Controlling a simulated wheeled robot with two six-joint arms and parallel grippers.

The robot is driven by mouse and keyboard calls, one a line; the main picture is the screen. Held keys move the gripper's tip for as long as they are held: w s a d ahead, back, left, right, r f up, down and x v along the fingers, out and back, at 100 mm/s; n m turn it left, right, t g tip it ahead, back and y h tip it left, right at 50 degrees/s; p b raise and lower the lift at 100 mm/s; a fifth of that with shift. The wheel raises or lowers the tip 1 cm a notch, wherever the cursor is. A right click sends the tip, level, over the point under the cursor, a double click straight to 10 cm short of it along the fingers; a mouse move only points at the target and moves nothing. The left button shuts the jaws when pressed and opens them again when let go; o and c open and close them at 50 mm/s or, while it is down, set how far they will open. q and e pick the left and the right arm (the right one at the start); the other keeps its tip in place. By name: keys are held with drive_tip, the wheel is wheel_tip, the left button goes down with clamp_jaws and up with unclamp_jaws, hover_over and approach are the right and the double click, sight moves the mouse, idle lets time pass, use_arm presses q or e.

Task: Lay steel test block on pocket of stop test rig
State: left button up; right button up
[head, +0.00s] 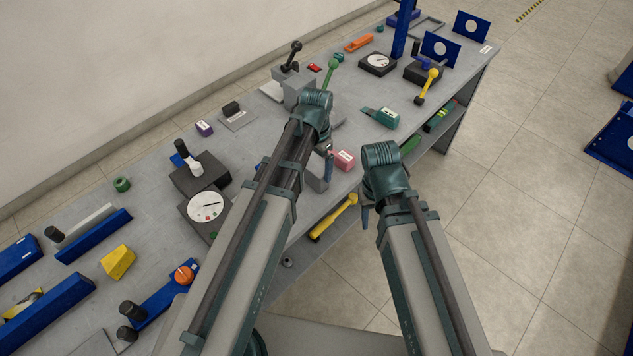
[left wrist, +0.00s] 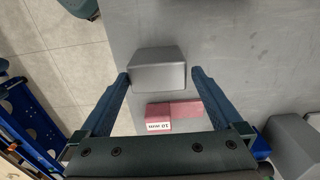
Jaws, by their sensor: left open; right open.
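The steel test block (left wrist: 158,70), a plain grey block, sits between the fingertips of my left gripper (left wrist: 159,80) in the left wrist view. Those fingers are open, one close at each side of it; I cannot tell whether they touch. In the head view my left gripper (head: 326,160) points down over the bench, and its arm hides much around it. My right gripper (head: 365,204) is open and empty near the bench's front edge, partly hidden by its wrist. I cannot tell for sure which fixture is the stop test rig, and no pocket shows clearly.
A pink labelled block (head: 344,160) lies beside my left gripper; it also shows in the left wrist view (left wrist: 184,110). A grey box (left wrist: 294,145) stands to the right there. A teal object (head: 381,117) and a dial fixture (head: 206,207) are on the bench. Floor lies right.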

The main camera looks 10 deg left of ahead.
use_arm(q)
drive_tip(key=shift+f, duration=0.1)
wheel_tip(320, 180, down, 5)
drive_tip(key=b, duration=0.5)
drive_tip(key=shift+s+d, duration=0.1)
drive_tip(key=shift+s, duration=0.05)
clamp_jaws()
